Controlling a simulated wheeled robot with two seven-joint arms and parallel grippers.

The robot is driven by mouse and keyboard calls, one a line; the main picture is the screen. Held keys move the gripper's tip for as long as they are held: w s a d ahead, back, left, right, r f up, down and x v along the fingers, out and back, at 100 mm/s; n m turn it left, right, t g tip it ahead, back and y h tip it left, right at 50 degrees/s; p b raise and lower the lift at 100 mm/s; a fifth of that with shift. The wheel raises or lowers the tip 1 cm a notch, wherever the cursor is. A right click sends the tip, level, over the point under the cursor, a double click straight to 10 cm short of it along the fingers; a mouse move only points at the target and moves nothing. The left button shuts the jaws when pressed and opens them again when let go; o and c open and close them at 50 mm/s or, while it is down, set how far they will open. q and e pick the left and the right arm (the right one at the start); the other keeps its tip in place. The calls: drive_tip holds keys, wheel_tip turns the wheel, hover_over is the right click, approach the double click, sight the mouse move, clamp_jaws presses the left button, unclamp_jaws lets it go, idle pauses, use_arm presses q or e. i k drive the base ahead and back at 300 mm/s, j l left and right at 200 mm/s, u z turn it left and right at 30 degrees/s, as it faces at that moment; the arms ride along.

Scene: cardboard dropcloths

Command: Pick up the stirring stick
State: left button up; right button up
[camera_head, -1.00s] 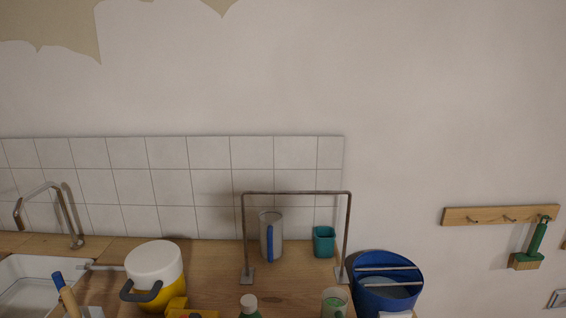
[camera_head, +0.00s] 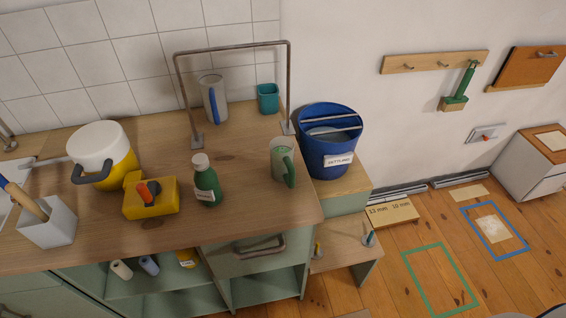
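No thing in view is clearly marked as the stirring stick. A wooden stick-like handle (camera_head: 26,203) leans out of a pale square holder (camera_head: 48,226) at the left of the worktop, beside a blue-tipped handle (camera_head: 8,186). Light bars (camera_head: 330,130) lie across the top of the blue bucket (camera_head: 331,150), which stands right of the worktop and bears a label. I cannot tell whether any of these is the stirring stick. Neither of my grippers shows in the head view.
A metal frame (camera_head: 232,48) arches behind. Floor at right is mostly open.

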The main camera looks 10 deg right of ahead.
sight(12, 189)
drive_tip(key=u, duration=1.35)
drive_tip(key=i+j+z, duration=0.15)
drive_tip(key=z, duration=0.2)
drive_tip(key=i+j+z, duration=0.2)
drive_tip(key=z, duration=0.15)
drive_tip(key=i, duration=0.05)
